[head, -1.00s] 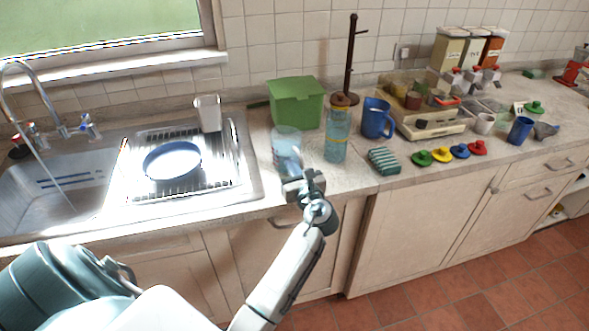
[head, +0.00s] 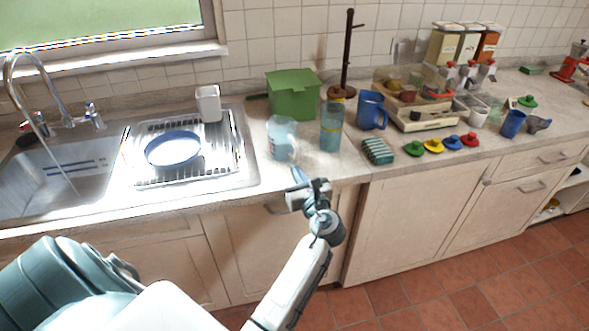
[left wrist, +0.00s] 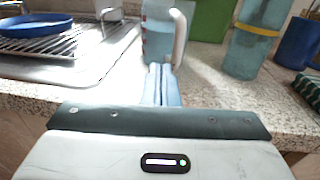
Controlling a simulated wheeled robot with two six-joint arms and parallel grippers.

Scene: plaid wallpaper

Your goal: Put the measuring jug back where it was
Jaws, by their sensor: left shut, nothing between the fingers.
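The measuring jug (head: 281,138) is a clear, bluish jug standing upright on the counter, just right of the sink's drainer. In the left wrist view the jug (left wrist: 156,38) stands straight ahead, its pale handle (left wrist: 180,38) turned toward me. My left gripper (head: 297,174) is shut and empty at the counter's front edge, in front of the jug and apart from it. Its closed fingers (left wrist: 161,84) point at the jug in the left wrist view. My right gripper is in neither view.
A blue bowl (head: 173,149) and white cup (head: 208,103) are on the drainer side.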

